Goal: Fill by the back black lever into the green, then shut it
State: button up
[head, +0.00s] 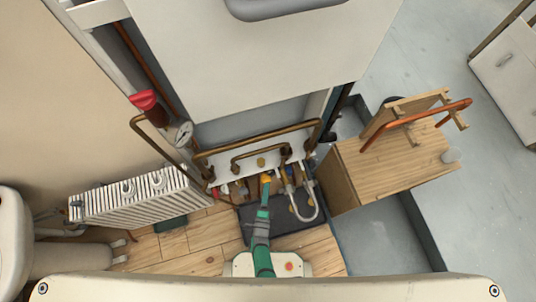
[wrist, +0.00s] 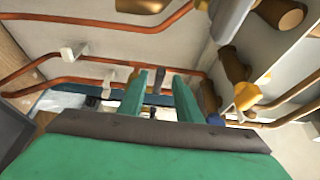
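My gripper (wrist: 160,84) is open in the wrist view, its two green fingers apart with a gap between them. A small dark lever-like piece (wrist: 153,112) shows in that gap, beyond the fingers; I cannot tell whether it is the back black lever or whether anything touches it. In the head view my gripper (head: 265,186) reaches the valves under the white boiler, and the arm hides part of them. The round pressure gauge (head: 183,133) is at the left by the copper pipe; its needle and green zone are too small to read.
A pale braided hose (head: 308,207) loops right of my gripper. Copper pipes (head: 262,140) cross behind it; a yellow-handled valve (wrist: 247,96) is close at right in the wrist view. A radiator (head: 140,195) stands left, a wooden cabinet (head: 400,160) right.

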aim_at(274, 172)
jog(key=w, duration=0.3)
jog(key=shift+w+d, duration=0.15)
jog(key=shift+w, duration=0.1)
jog(key=shift+w+d, duration=0.15)
jog(key=shift+w, duration=0.25)
grip_shut()
